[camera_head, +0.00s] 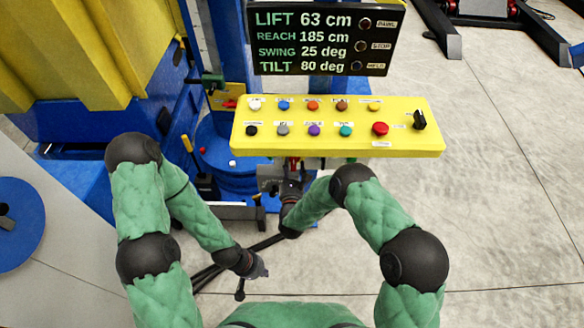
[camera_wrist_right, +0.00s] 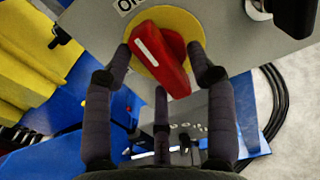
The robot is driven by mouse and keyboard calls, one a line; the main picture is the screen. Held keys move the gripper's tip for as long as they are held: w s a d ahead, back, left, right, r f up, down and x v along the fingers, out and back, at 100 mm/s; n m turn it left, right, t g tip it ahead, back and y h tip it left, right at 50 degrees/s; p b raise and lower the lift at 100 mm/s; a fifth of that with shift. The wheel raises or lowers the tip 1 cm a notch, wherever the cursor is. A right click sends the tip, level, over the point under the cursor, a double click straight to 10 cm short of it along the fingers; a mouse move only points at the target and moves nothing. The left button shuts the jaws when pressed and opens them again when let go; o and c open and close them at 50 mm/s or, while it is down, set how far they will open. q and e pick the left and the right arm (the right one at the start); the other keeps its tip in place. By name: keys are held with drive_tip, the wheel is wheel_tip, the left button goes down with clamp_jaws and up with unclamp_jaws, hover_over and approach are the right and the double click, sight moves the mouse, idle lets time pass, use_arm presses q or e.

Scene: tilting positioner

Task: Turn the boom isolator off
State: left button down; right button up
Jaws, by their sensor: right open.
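A red rotary handle (camera_wrist_right: 168,62) with a white stripe sits on a yellow disc (camera_wrist_right: 190,25) on a grey box face (camera_wrist_right: 228,28); I take it to be the boom isolator. The stripe end points up and left, near a partly cut-off label (camera_wrist_right: 127,4) starting with "O". My right gripper (camera_wrist_right: 160,80) is open, its fingers at both sides of the handle and one below; contact cannot be told. In the head view my right gripper (camera_head: 290,190) is at the grey box (camera_head: 270,177) below the yellow panel. My left gripper (camera_head: 252,272) hangs low, away from it; its fingers are unclear.
The yellow button panel (camera_head: 338,147) juts out just above my right gripper, with a red button (camera_head: 380,128) and a black switch (camera_head: 419,120). A display (camera_head: 320,38) reads tilt 80 deg.

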drive_tip(key=shift+w, duration=0.1)
clamp_jaws()
drive_tip(key=shift+n, duration=0.4)
drive_tip(key=n+b, duration=0.2)
drive_tip(key=n, duration=0.1)
drive_tip(key=shift+f, duration=0.1)
drive_tip(key=n+b, duration=0.2)
drive_tip(key=n, duration=0.3)
drive_tip(key=shift+d+f+b, duration=0.1)
drive_tip(key=shift+b, duration=0.25)
drive_tip(key=n+b, duration=0.1)
drive_tip(key=n, duration=0.3)
drive_tip(key=shift+d+n+b, duration=0.1)
drive_tip(key=shift+n+b, duration=0.2)
drive_tip(key=shift+n, duration=0.1)
drive_tip(key=n+b, duration=0.1)
drive_tip(key=n, duration=0.3)
drive_tip(key=shift+d, duration=0.1)
drive_tip(key=shift+n, duration=0.3)
